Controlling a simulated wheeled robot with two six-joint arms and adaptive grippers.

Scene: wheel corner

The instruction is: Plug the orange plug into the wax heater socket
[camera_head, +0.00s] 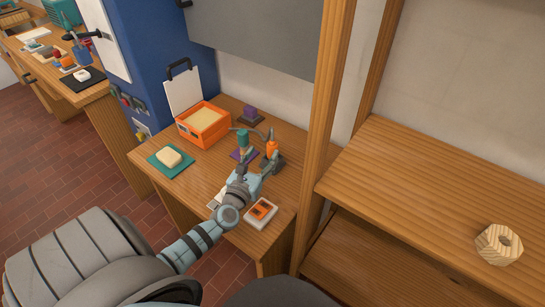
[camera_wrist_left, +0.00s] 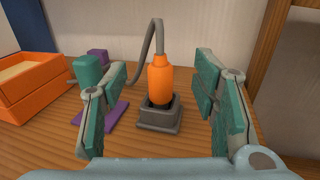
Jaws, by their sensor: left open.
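The orange plug (camera_head: 272,148) stands upright in a dark grey holder (camera_head: 274,164) on the bench. In the left wrist view the orange plug (camera_wrist_left: 160,82) has a grey cable arching from its top, and its lower end is inside the grey holder (camera_wrist_left: 160,121). My left gripper (camera_head: 255,168) is open. Its teal finger pads show on either side of the plug, apart from it. The orange box with a pale filling, seemingly the wax heater (camera_head: 203,128), is farther back on the left. I cannot make out which opening is its socket. My right gripper is not in view.
A teal plug (camera_head: 242,138) stands on a purple base left of the orange plug. A purple block (camera_head: 250,113) is behind. A pale block (camera_head: 169,156) lies on a teal mat. A white device (camera_head: 261,212) lies near the front edge. A wooden post (camera_head: 320,130) rises on the right.

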